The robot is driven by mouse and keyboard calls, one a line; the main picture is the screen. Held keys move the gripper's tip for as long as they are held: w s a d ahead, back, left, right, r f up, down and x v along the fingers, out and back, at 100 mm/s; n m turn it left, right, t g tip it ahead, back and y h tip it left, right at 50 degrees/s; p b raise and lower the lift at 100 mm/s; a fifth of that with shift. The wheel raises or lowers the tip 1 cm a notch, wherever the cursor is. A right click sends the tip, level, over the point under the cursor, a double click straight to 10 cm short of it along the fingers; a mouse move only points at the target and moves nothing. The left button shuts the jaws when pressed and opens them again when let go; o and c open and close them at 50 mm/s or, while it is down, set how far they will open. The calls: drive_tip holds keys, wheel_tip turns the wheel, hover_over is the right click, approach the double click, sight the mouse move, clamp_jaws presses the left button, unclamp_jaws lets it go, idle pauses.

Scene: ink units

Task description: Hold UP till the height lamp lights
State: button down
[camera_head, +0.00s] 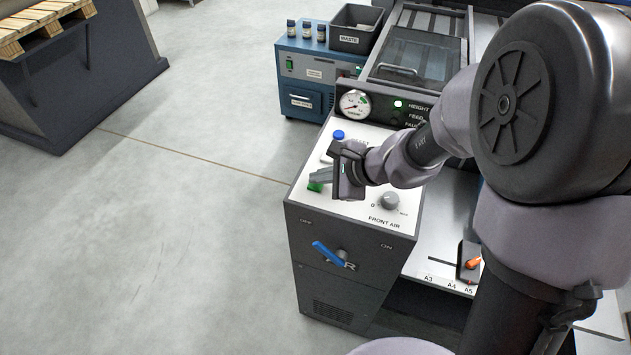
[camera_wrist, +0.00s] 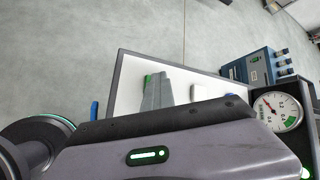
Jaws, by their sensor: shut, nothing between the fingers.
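My gripper (camera_head: 318,178) is over the white control panel (camera_head: 362,209), its fingers shut and empty. Their tips are at a green button (camera_head: 315,187), which they partly cover; whether they press it I cannot tell. In the wrist view the grey fingers (camera_wrist: 151,88) reach over the panel, with a bit of green (camera_wrist: 148,79) at their tips. The height lamp (camera_head: 398,103) beside the word HEIGHT glows pale green. The FEED and FAULT lamps below it look dark. Any UP label is hidden or unreadable.
A blue button (camera_head: 338,134) and the FRONT AIR knob (camera_head: 390,201) share the panel. A gauge (camera_head: 355,103) stands behind it. A blue-handled AIR lever (camera_head: 328,253) is on the front face. A blue cabinet (camera_head: 305,65) and WASTE bin (camera_head: 355,30) stand behind.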

sight(319, 186)
idle(0.3)
drive_tip(key=shift+r+p, duration=0.6)
drive_tip(key=shift+r, duration=0.2)
drive_tip(key=shift+r, duration=0.1)
wheel_tip(319, 186, up, 5)
drive_tip(key=p, duration=0.4)
